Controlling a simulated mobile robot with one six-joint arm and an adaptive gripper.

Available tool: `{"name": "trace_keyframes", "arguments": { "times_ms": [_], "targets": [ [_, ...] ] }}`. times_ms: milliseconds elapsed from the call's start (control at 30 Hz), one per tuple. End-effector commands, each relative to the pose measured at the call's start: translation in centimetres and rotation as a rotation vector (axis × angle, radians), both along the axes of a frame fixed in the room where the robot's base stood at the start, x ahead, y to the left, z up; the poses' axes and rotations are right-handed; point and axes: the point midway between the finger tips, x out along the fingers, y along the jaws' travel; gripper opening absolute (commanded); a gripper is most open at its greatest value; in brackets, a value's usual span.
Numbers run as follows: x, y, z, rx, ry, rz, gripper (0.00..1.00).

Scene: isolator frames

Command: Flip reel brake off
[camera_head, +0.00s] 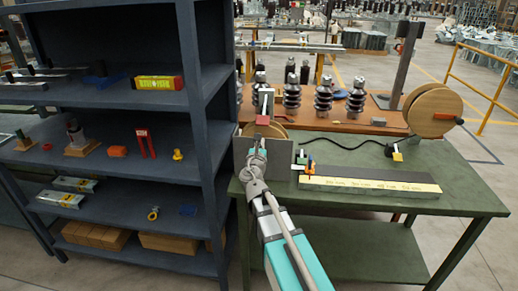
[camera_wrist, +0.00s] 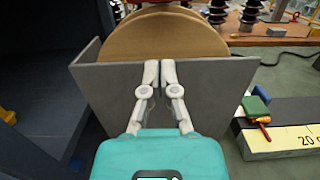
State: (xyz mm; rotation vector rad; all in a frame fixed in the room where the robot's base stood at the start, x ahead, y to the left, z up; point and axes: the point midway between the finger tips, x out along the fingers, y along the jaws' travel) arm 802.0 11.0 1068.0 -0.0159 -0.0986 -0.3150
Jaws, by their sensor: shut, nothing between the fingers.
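A brown wooden reel (camera_wrist: 185,38) stands behind a grey panel (camera_wrist: 105,92) in the wrist view. In the head view only a small part of this reel (camera_head: 278,132) shows above the grey panel (camera_head: 280,155) on the green table. My gripper (camera_wrist: 160,66) is shut and empty, its fingertips in front of the panel's upper edge and the reel's lower face. I cannot tell whether they touch. In the head view my gripper (camera_head: 257,141) is over the panel. A grey upright with a red block (camera_head: 264,106) stands behind it. I cannot make out which part is the brake.
A second wooden reel (camera_head: 433,110) stands at the right. A ruler-marked bar (camera_head: 370,187) lies at the table's front, with a small green and orange piece (camera_head: 306,165) at its left end. A blue shelf (camera_head: 203,90) stands close at left. Insulators (camera_head: 323,98) stand behind.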

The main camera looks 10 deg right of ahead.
Motion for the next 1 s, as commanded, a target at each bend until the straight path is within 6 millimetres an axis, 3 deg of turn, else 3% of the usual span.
{"name": "trace_keyframes", "arguments": {
  "times_ms": [33,267,333,600,1000],
  "targets": [
    [1.2,-0.2,0.2,0.000,0.000,-0.001,0.00],
    [4.5,-1.4,0.5,0.000,0.000,-0.001,0.00],
    [3.5,-1.2,1.5,0.000,0.000,0.001,0.00],
    [2.6,-0.8,3.3,0.001,0.000,0.002,0.00],
    [2.2,-0.7,4.1,0.000,0.000,0.001,0.00]
  ]
}}
